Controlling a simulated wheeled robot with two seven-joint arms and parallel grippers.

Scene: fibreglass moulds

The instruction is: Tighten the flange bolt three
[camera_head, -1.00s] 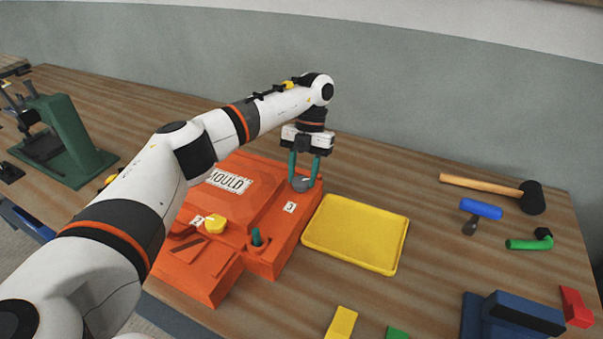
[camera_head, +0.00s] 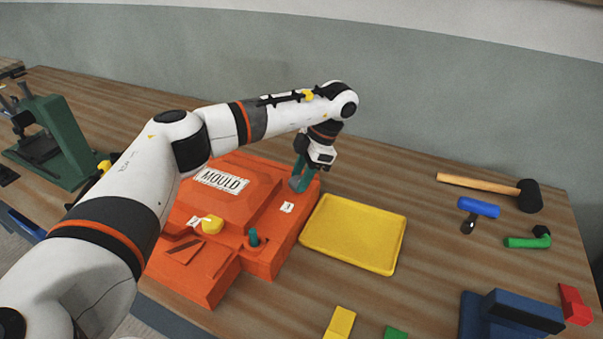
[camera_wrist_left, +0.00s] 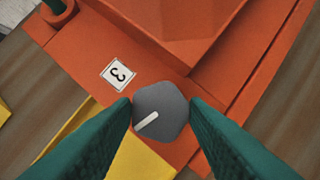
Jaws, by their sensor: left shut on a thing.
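The orange mould (camera_head: 262,211) lies on the bench with a white MOULD label. Flange bolt three (camera_wrist_left: 160,112) is a grey knob with a white line on top, beside the label "3" (camera_wrist_left: 118,74) on the mould's flange. In the head view the bolt (camera_head: 296,183) shows small below my gripper. My left gripper (camera_head: 300,178) points down at the mould's far right corner. Its teal fingers are shut on the bolt, one on each side, in the left wrist view (camera_wrist_left: 160,108). My right gripper is not in view.
A yellow tray (camera_head: 353,234) lies just right of the mould. A mallet (camera_head: 528,196), other tools and a blue vise-like block (camera_head: 512,316) lie farther right.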

